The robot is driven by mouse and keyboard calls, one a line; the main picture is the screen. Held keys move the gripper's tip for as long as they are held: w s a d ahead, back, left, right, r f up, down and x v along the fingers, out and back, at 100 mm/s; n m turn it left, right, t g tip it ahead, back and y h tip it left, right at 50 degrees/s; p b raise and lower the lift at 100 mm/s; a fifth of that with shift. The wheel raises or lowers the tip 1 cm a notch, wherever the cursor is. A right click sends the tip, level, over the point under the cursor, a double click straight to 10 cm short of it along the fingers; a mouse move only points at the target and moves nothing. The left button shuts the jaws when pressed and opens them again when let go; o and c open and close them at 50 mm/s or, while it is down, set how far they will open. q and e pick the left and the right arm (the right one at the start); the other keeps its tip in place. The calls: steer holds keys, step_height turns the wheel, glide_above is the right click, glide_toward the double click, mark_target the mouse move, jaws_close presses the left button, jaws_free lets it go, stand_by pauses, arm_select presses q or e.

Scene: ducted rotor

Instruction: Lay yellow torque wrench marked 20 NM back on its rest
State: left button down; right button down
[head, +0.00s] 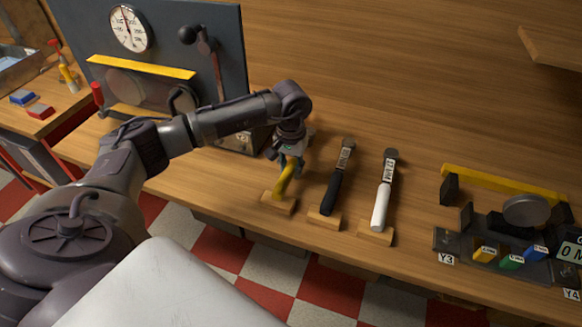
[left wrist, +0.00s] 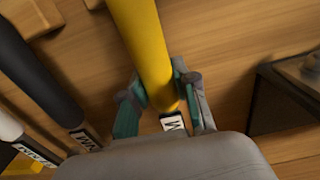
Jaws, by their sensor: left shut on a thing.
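The yellow torque wrench (head: 284,181) lies along a wooden rest (head: 277,204), the leftmost of three in the head view. Its lower end is over or on the rest; I cannot tell whether it touches. My left gripper (head: 290,160) is shut on the wrench near its upper end. In the left wrist view the fingers (left wrist: 162,98) stand on both sides of the yellow handle (left wrist: 143,45), and part of a white label (left wrist: 172,122) shows between them. The wrench's head is hidden by the gripper. My right gripper is not in view.
A black-handled wrench (head: 337,180) and a white-handled wrench (head: 381,200) lie on rests to the right. A dark panel with a gauge (head: 130,28) stands at the left. A fixture with a yellow bar (head: 500,182) stands at the right.

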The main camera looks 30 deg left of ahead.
arm_select(q)
steer(key=c, duration=0.8)
jaws_free()
step_height(320, 180, up, 12)
steer(key=shift+s, duration=0.15)
